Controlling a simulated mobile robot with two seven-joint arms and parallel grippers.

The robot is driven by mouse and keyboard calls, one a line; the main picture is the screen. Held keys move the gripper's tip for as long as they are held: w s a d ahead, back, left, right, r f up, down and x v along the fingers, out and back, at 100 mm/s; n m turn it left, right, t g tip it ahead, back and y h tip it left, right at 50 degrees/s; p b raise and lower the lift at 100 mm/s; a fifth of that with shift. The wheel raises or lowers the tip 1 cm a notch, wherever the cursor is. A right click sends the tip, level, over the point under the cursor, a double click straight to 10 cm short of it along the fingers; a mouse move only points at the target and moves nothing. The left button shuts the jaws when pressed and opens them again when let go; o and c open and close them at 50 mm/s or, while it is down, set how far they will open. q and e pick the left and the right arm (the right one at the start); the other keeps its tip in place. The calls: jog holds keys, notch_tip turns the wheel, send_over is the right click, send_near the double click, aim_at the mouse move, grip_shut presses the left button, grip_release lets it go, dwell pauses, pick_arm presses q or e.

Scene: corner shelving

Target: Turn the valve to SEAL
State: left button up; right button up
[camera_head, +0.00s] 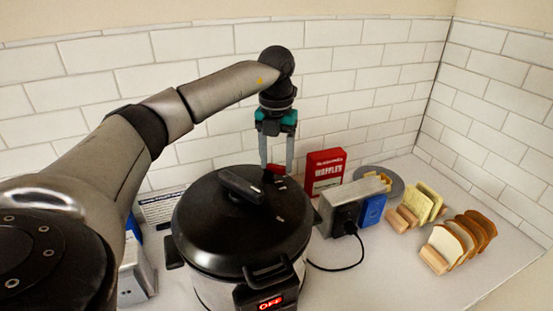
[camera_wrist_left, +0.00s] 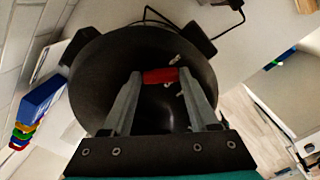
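The valve is a small red handle (camera_head: 274,172) on the black lid (camera_head: 225,222) of a pressure cooker, near the lid's back edge. My left gripper (camera_head: 276,170) points down at it with its fingers spread wide. In the left wrist view the red valve (camera_wrist_left: 160,75) lies between the two fingertips (camera_wrist_left: 159,74), its length nearly filling the gap. I cannot tell whether the fingers touch it. Small pale marks show on the lid near the valve, too small to read. My right gripper is not in view.
The cooker's display (camera_head: 270,304) reads OFF. A black lid handle (camera_head: 241,186) stands left of the valve. A red waffle box (camera_head: 325,172), a toaster (camera_head: 345,203) and bread racks (camera_head: 455,243) stand to the right. The tiled wall (camera_head: 200,95) is close behind.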

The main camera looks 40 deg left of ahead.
pick_arm(q)
jog(key=c, duration=0.7)
jog(key=shift+d, duration=0.1)
jog(key=shift+m, duration=0.4)
jog(key=m, duration=0.1)
jog(key=m+p, duration=0.1)
jog(key=m, duration=0.1)
jog(key=shift+s, duration=0.35)
jog(key=m, duration=0.3)
jog(key=s+m+p, duration=0.1)
jog(key=m, duration=0.2)
jog(key=shift+f, duration=0.15)
jog(key=shift+m, duration=0.3)
jog(key=o, duration=1.3)
jog(key=shift+d, duration=0.1)
jog(key=shift+o, duration=0.2)
jog(key=shift+w, duration=0.1)
